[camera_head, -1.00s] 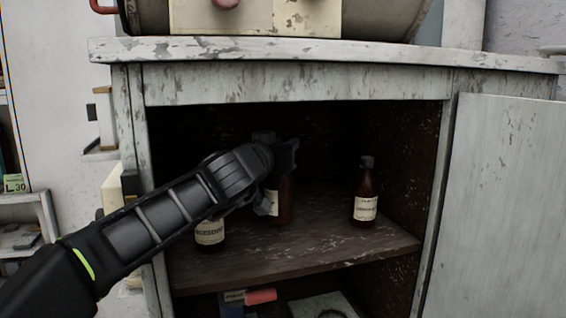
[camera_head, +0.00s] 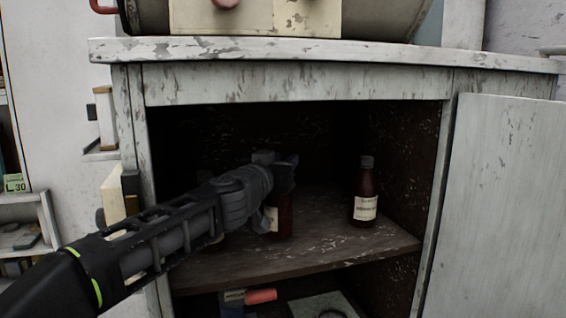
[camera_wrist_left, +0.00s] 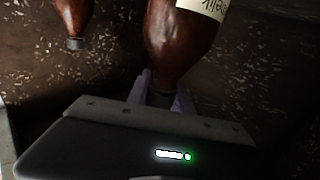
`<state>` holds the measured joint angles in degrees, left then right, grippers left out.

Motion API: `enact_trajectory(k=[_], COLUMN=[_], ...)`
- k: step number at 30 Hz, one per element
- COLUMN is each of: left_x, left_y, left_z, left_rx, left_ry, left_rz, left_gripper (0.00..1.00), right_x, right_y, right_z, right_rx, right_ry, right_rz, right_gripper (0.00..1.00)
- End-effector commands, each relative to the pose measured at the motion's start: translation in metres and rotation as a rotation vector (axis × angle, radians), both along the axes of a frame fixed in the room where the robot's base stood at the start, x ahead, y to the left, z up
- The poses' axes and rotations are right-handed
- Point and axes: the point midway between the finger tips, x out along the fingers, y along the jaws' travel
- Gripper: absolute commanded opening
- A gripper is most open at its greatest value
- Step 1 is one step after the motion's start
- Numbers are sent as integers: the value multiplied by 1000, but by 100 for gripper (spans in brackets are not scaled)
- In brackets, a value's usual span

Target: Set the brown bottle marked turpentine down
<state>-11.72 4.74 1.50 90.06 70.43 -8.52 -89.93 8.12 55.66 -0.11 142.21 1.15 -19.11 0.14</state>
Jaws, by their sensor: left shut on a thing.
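My left gripper (camera_head: 275,168) is inside the open cabinet, shut on the neck of a brown bottle (camera_head: 285,217) with a pale label. The bottle hangs upright below the fingers, over the shelf (camera_head: 340,246); I cannot tell whether its base touches. In the left wrist view the fingers (camera_wrist_left: 161,98) grip the bottle (camera_wrist_left: 178,40) near its cap, and its label is cut off by the frame. The label's words are not readable here. My right gripper is not in view.
A similar brown bottle (camera_head: 364,195) stands to the right on the shelf. Another bottle to the left is mostly hidden behind my left arm. The cabinet door (camera_head: 510,200) is open at right. A lower shelf holds a red item (camera_head: 261,296). Shelf room shows between the held and right bottles.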

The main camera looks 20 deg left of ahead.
Motion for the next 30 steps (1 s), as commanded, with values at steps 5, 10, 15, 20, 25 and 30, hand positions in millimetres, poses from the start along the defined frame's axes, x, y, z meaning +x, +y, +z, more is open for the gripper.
enact_trajectory(k=[5,10,15,20,25,30], left_x=[0,0,1,1,1,1], left_y=[0,0,0,0,0,0], left_z=[0,0,-4,-4,-4,-2], left_rx=[0,-1,-1,-1,-1,-1], left_ry=[-3,-2,0,0,0,0], left_rz=[-2,-1,-1,-1,-1,-1], left_gripper=[0,0,32,45,48,48], right_x=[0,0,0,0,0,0], right_y=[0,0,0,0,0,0], right_z=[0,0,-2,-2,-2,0], right_rx=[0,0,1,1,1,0], right_ry=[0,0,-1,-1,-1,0], right_rz=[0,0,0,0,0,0], right_gripper=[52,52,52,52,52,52])
